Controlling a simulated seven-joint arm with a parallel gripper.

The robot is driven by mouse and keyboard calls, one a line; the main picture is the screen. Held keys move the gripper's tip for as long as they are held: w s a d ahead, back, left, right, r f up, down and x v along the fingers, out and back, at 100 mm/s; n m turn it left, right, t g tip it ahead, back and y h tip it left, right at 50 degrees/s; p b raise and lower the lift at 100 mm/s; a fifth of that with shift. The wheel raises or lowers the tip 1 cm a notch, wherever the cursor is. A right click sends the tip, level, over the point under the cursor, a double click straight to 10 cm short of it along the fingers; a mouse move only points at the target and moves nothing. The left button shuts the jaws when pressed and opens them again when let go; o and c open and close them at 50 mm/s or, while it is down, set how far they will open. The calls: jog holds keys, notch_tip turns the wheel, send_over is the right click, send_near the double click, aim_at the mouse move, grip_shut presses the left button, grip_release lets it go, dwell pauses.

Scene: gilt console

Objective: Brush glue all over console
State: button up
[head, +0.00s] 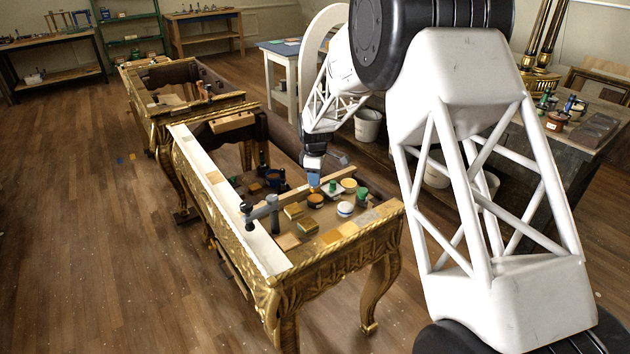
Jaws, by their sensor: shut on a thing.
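The gilt console (275,284) stands in the middle on carved gold legs. A long white strip (232,208) runs along its left top edge. My gripper (313,168) hangs over the console's inner shelf, pointing down. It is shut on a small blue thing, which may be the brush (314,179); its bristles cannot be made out. The blue thing is just above an open pot with orange contents (316,199); I cannot tell whether they touch. No glue can be told apart on the console.
Several jars, including a white one (345,209) and a green one (361,197), crowd the shelf beside gold blocks (294,211). A second gilt console (190,105) stands behind. A workbench (575,130) is at right.

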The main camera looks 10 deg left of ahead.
jog(key=shift+r, duration=1.7)
jog(key=shift+s, duration=0.15)
jog(key=shift+s+a+r, duration=0.15)
jog(key=shift+s+r, duration=0.1)
jog(key=shift+s, duration=0.25)
jog(key=s+r, duration=0.2)
jog(key=s, duration=0.7)
jog(key=s+a+r, duration=0.1)
jog(key=s+r, duration=0.1)
jog(key=s, duration=0.8)
jog(key=shift+f, duration=0.2)
jog(key=shift+f, duration=1.55)
jog(key=shift+a, duration=0.1)
